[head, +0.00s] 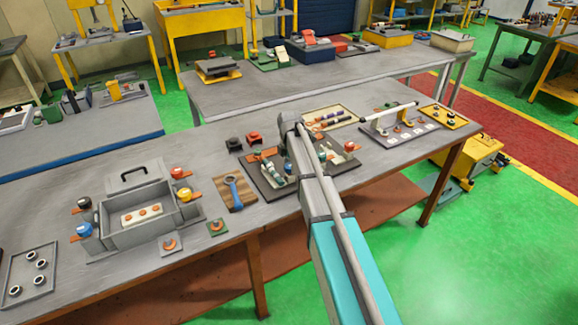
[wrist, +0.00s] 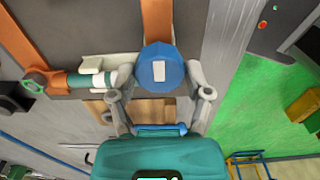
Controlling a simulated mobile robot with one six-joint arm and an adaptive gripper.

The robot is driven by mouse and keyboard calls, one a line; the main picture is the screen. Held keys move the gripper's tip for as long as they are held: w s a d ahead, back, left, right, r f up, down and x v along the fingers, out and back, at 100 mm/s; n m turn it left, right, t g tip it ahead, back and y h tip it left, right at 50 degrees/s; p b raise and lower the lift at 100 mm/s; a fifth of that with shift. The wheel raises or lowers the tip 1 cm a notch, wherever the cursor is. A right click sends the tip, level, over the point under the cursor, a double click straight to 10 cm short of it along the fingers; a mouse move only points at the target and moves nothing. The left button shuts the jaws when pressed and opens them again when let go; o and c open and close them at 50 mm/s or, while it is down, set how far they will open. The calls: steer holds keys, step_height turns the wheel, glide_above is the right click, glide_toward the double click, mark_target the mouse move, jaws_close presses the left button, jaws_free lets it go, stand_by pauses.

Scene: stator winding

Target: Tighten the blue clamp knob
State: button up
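The blue clamp knob (wrist: 160,70) shows in the wrist view as a faceted blue cap with a pale rectangular mark on top. It sits over an orange strip (wrist: 157,20) at a dark board (wrist: 105,25). My gripper (wrist: 161,80) has one finger on each side of the knob, with no clear gap at either side. In the head view my arm reaches over the dark fixture board (head: 262,187) in the middle of the bench.
A green-and-white spool (wrist: 88,80) lies just left of the knob in the wrist view. In the head view a wooden board with a blue wrench (head: 233,188) lies left of the fixture. A grey box (head: 115,217) with coloured corner knobs stands further left.

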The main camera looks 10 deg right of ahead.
steer(key=c, duration=0.4)
steer(key=shift+s+a, duration=0.1)
steer(key=shift+a, duration=0.05)
steer(key=shift+c, duration=0.3)
